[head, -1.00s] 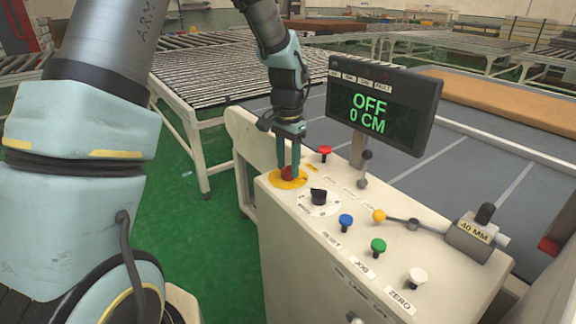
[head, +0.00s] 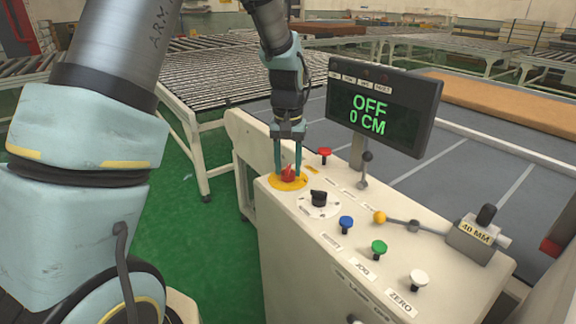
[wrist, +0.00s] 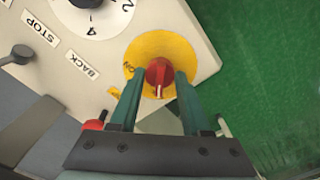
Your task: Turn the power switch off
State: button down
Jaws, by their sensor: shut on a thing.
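The power switch is a red rotary knob (head: 288,175) on a round yellow plate (head: 275,183) at the far left corner of the console. My gripper (head: 288,168) points down over it and is shut on it, one teal finger on either side. In the wrist view the red knob (wrist: 158,74) sits between the fingertips, with a pale mark on it pointing toward the gripper's base. The display (head: 384,110) on the console reads OFF and 0 CM.
The cream console (head: 330,270) also carries a black dial (head: 319,198), a red button (head: 325,152), blue (head: 346,222), green (head: 379,246) and white (head: 419,278) buttons, and a yellow-knobbed lever (head: 380,216). A roller conveyor (head: 215,85) stands behind; green floor is open at left.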

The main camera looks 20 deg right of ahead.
aim_at(287, 168)
dwell(0.4)
jog(key=shift+c, duration=1.8)
grip_release()
jog(key=shift+r, duration=0.1)
notch_tip(287, 168, up, 11)
jog(key=b, duration=0.2)
jog(key=shift+a+f, duration=0.1)
jog(key=shift+f, duration=0.1)
jog(key=s+a+f+n, duration=0.1)
jog(key=s+a+f, duration=0.1)
jog(key=a, duration=0.7)
jog(key=s+a+f+n+t, duration=0.1)
jog(key=s+a+f+n, duration=0.1)
jog(key=a, duration=0.8)
jog(key=s+a+f+n, duration=0.1)
jog(key=s+a+f, duration=0.2)
jog(key=a, duration=0.6)
jog(key=shift+s+a+f+n+t, duration=0.25)
jog(key=shift+a+f+n+t, duration=0.05)
jog(key=shift+f, duration=0.55)
